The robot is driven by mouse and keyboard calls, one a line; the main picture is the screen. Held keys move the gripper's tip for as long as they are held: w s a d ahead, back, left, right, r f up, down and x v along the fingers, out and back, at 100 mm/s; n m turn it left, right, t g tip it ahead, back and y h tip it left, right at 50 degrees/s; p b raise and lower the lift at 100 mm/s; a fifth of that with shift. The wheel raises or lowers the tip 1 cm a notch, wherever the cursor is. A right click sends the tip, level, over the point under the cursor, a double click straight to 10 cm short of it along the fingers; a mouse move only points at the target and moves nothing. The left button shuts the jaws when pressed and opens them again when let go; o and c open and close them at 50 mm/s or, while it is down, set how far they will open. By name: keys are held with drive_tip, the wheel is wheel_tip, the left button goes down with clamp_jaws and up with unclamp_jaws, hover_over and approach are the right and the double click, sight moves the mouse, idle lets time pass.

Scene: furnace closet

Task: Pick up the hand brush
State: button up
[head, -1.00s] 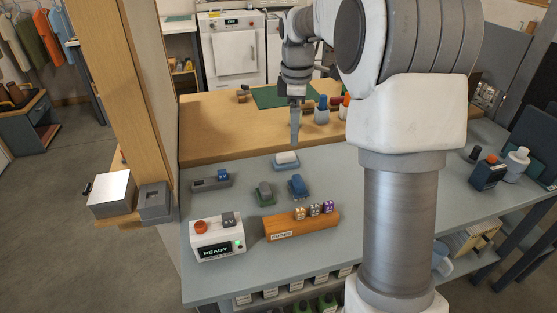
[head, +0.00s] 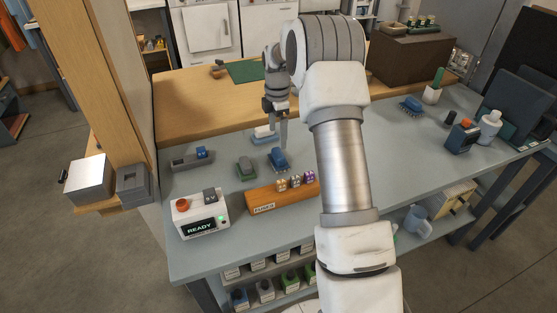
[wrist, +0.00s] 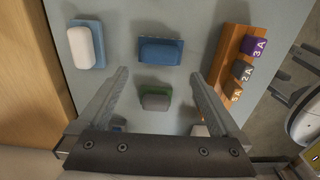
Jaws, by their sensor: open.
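A blue block-shaped thing that looks like the hand brush (head: 278,158) sits on the grey bench, behind the fuse rail. The wrist view shows its blue top (wrist: 160,52) from above. My gripper (head: 283,143) points down over it in the head view. In the wrist view my gripper (wrist: 160,76) is open and empty, its fingers apart, with the blue top just beyond the fingertips. Another blue brush-like thing with pale bristles (head: 411,104) lies farther right on the bench. I cannot tell the finger height exactly.
A green block with a grey top (head: 246,170) and a white-topped blue block (head: 265,134) lie close by. The wooden fuse rail (head: 265,202) holds small numbered blocks. A READY box (head: 200,215) and a grey tray (head: 193,160) stand to the left.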

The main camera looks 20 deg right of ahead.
sight(278, 152)
wheel_tip(278, 152, down, 9)
drive_tip(key=shift+d+r, duration=0.1)
drive_tip(key=shift+d, duration=0.05)
idle(0.4)
drive_tip(key=shift+c, duration=0.3)
drive_tip(key=c, duration=1.1)
drive_tip(key=shift+c, duration=0.2)
drive_tip(key=shift+r, duration=0.6)
wheel_tip(278, 152, up, 3)
drive_tip(key=shift+f, duration=0.1)
drive_tip(key=s+d+r, duration=0.4)
drive_tip(key=d+r, duration=0.3)
drive_tip(key=d, duration=0.4)
